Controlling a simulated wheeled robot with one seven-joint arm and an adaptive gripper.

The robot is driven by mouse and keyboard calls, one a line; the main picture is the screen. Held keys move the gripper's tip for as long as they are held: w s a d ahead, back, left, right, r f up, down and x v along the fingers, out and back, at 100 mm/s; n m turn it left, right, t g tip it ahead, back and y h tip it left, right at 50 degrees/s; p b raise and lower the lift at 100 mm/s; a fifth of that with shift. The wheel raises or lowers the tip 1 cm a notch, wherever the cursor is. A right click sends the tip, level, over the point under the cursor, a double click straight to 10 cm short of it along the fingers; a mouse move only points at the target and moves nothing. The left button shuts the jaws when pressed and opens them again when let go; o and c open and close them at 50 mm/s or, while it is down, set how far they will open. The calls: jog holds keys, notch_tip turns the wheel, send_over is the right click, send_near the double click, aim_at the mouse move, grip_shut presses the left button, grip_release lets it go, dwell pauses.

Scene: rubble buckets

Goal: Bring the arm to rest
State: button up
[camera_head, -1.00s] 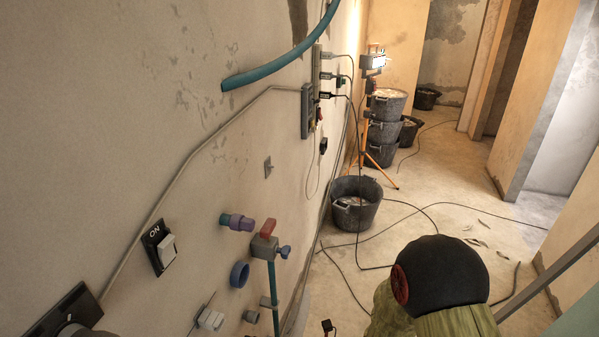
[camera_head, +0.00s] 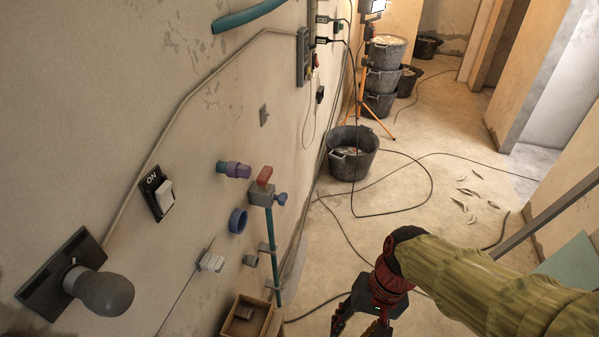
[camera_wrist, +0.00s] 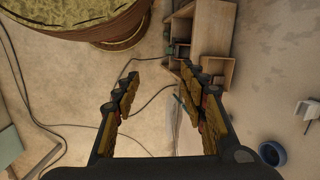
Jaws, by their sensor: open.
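My gripper (camera_head: 362,322) hangs at the lower middle of the head view, below my sleeved arm, with its fingertips cut off by the bottom edge. In the wrist view my gripper (camera_wrist: 157,85) shows two fingers spread apart with nothing between them. My gripper is open and empty. It points down over the floor, to the right of the wall with the pipes.
The wall carries a switch (camera_head: 164,195), a grey knob (camera_head: 105,292) and a red-handled valve (camera_head: 262,187). An open wooden box (camera_head: 250,318) stands below; wooden compartments (camera_wrist: 212,35) show in the wrist view.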

jog(key=w+d+r+n+t+h, duration=0.1)
jog(key=d+r+t, duration=0.2)
jog(key=r, duration=0.4)
jog(key=d+r+n+t+h, duration=0.1)
jog(key=d+r+t, duration=0.2)
jog(key=r, duration=0.5)
jog(key=shift+w+d+r+t+h, duration=0.2)
jog(key=shift+w+d+t+h, duration=0.2)
jog(key=shift+d, duration=0.45)
jog(key=shift+c, duration=0.4)
